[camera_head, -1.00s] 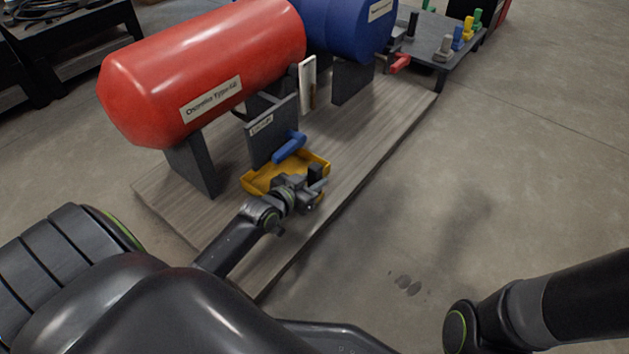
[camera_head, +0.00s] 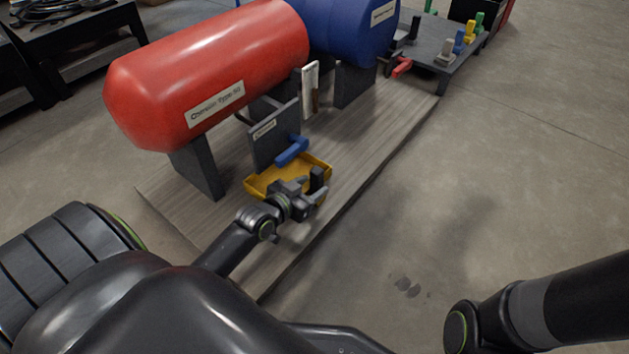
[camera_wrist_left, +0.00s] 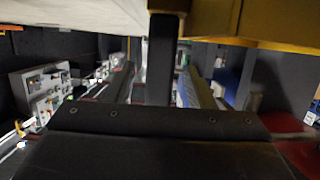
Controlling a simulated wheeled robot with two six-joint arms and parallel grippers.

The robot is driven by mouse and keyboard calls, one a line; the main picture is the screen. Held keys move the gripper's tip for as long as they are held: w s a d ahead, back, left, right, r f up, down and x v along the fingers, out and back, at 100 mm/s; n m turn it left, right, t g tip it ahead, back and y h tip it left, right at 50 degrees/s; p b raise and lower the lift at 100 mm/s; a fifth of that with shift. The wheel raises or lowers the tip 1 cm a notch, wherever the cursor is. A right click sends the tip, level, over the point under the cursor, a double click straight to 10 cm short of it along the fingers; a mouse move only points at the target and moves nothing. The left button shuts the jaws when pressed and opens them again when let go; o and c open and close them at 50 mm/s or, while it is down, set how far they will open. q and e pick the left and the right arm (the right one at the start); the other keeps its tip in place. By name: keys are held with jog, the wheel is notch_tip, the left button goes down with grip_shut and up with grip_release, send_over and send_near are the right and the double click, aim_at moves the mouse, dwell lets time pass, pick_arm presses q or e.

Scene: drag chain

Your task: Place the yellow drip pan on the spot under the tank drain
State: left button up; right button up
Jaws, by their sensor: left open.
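The yellow drip pan (camera_head: 262,185) is on the wooden platform in front of the red tank (camera_head: 210,75), just below a blue handle (camera_head: 292,151) on a small grey labelled panel (camera_head: 275,135). My left gripper (camera_head: 312,184) is open at the pan's near side and hides part of its near edge. In the left wrist view, the yellow pan (camera_wrist_left: 285,22) fills the upper right, above the open fingers. I cannot tell whether a finger touches it. The drain and the spot under it cannot be made out. My right gripper is out of view.
The wooden platform (camera_head: 350,150) also bears a blue tank (camera_head: 345,30) on grey supports. A dark table (camera_head: 440,50) with coloured parts stands at the back. The floor to the right is clear.

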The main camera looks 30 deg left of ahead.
pick_arm(q)
jog(key=p+v, duration=0.3)
jog(key=v, duration=0.6)
jog(key=shift+s+r, duration=0.2)
jog(key=shift+s, duration=0.2)
